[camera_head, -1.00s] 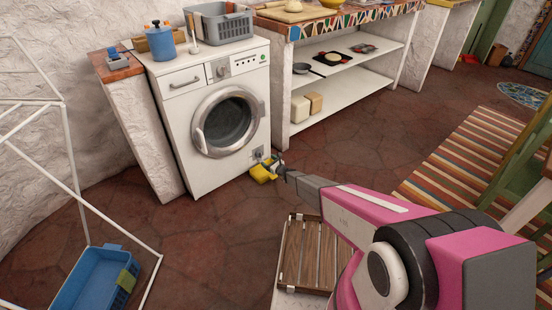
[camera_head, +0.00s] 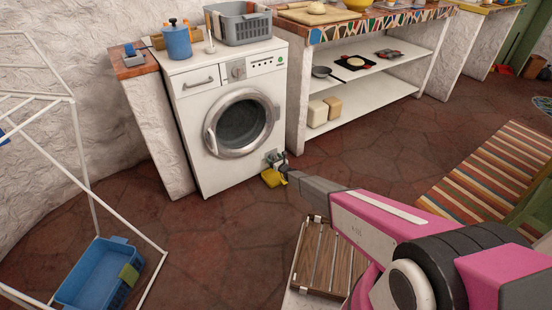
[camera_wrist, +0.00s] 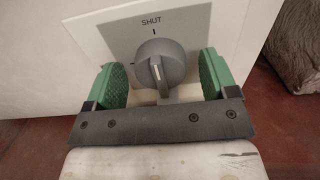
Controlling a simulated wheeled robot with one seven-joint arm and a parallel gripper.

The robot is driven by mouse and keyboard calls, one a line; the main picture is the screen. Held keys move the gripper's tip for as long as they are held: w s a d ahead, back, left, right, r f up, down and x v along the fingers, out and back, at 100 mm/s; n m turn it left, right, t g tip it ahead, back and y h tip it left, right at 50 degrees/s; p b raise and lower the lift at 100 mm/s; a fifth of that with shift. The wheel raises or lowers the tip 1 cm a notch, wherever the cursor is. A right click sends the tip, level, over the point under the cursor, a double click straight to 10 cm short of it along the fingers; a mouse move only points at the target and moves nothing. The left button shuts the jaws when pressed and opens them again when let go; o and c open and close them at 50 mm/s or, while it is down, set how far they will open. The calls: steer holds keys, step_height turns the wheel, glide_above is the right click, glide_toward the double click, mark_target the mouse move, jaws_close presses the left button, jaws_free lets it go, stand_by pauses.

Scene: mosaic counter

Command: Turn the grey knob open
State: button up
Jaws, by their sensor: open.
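The grey knob (camera_wrist: 160,62) shows in the wrist view on a grey plate (camera_wrist: 109,35) marked "SHUT", low on the white washing machine front. The knob's pale pointer line is near upright, below the mark under the word. My gripper (camera_wrist: 162,82) is open, with one green finger pad on each side of the knob and a visible gap to it on both sides. In the head view the plate (camera_head: 271,156) is small at the machine's lower right corner, and my gripper (camera_head: 279,165) is in front of it. The knob itself is hard to make out there.
The washing machine (camera_head: 220,170) stands between a white wall block and open shelves (camera_head: 360,88). A yellow object (camera_head: 272,178) shows just below my gripper. A slatted wooden rack (camera_head: 326,258), a blue basket (camera_head: 98,275) and a white frame stand on the floor. Red floor is clear between them.

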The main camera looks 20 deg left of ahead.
steer(key=shift+w+a, duration=0.1)
steer(key=shift+a, duration=0.05)
steer(key=c, duration=0.9)
